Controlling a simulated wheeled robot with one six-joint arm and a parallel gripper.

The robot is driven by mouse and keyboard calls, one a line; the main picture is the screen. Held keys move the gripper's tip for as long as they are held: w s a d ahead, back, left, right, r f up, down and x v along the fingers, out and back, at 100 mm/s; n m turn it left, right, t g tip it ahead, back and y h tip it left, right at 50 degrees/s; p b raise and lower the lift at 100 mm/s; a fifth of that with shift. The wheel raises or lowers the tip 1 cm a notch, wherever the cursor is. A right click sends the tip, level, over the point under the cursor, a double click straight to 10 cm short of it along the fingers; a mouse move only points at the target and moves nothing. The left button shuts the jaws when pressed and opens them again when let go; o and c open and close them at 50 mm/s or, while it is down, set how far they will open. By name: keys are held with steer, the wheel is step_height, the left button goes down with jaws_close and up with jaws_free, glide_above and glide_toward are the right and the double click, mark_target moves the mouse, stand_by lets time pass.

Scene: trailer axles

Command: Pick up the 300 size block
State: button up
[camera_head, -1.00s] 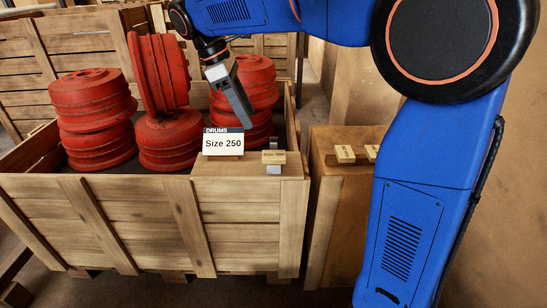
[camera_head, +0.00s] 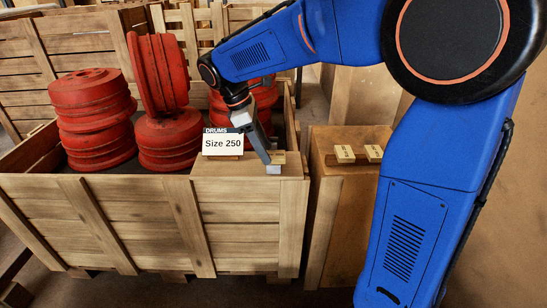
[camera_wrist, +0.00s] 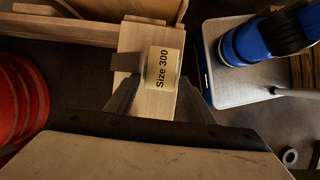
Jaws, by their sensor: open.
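The Size 300 block (camera_wrist: 163,67) is a small tan wooden block with black lettering. In the wrist view it lies between the tips of my gripper (camera_wrist: 158,95), which is open with a finger on either side. In the head view the block (camera_head: 279,157) is at the crate's front right corner, above a small grey piece. My gripper (camera_head: 266,157) reaches down to its left end there and hides part of it. I cannot tell whether a finger touches the block.
A white "Drums Size 250" sign (camera_head: 223,142) stands just left of my gripper. Red drums (camera_head: 92,110) are stacked in the wooden crate (camera_head: 120,210). Two more small blocks (camera_head: 345,153) lie on a brown box (camera_head: 335,190) to the right.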

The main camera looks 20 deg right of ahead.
steer(key=shift+d+f, duration=0.1)
steer(key=shift+f, duration=0.25)
steer(key=shift+c, duration=0.2)
steer(key=c, duration=0.7)
steer(key=shift+r, duration=0.1)
steer(key=shift+c, duration=0.2)
